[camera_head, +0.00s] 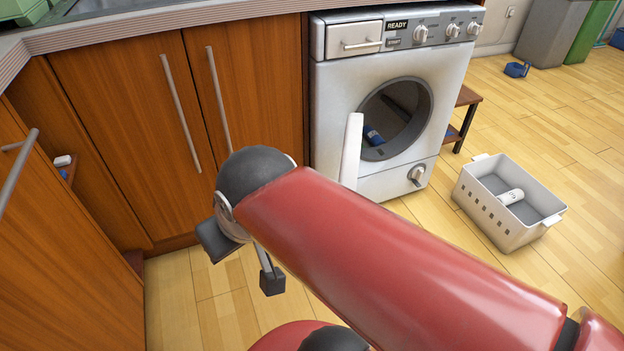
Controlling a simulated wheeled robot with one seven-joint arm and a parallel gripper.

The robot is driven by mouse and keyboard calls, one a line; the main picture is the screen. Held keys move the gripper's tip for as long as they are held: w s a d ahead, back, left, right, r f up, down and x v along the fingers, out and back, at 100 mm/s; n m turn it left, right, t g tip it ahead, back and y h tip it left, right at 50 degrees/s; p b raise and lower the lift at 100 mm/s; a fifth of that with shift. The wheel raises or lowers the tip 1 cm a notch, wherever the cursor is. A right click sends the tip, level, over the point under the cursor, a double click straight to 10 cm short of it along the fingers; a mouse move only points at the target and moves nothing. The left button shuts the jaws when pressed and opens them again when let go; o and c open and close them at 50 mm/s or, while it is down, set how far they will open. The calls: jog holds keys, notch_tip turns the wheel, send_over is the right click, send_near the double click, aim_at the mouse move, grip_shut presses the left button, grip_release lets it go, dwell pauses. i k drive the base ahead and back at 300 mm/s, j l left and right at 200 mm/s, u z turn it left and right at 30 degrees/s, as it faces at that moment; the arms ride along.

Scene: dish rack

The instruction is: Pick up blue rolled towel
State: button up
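A blue rolled towel (374,135) with a white end lies inside the drum of the washing machine (335,90). It is small in the view, and the drum's rim and shadow surround it. The machine's door (351,150) is swung open and seen nearly edge-on, to the left of the towel. My gripper (243,262) is low and to the left in front of the machine, well apart from the towel. Its two dark fingertips are spread with floor between them, and it holds nothing. My red arm covers much of the lower middle and right.
A white basket (487,213) with a white roll (511,197) inside stands on the floor at right. A brown wooden stand (468,97) is beside the machine. A small blue object (516,69) lies farther back. Wooden cabinets (130,130) close off the left. Floor at right is mostly clear.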

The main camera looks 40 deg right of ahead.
aim_at(372, 135)
jog(key=z, duration=0.45)
jog(key=i+j+z, duration=0.1)
jog(key=z, duration=0.3)
jog(key=j+z, duration=0.1)
jog(key=z, duration=0.35)
jog(key=j+z, duration=0.1)
jog(key=z, duration=0.3)
jog(key=l, duration=0.3)
jog(key=i+l, duration=0.15)
jog(key=l, duration=0.15)
jog(key=i+l+z, duration=0.2)
jog(key=z, duration=0.25)
jog(key=i+z, duration=0.2)
jog(key=i, duration=0.4)
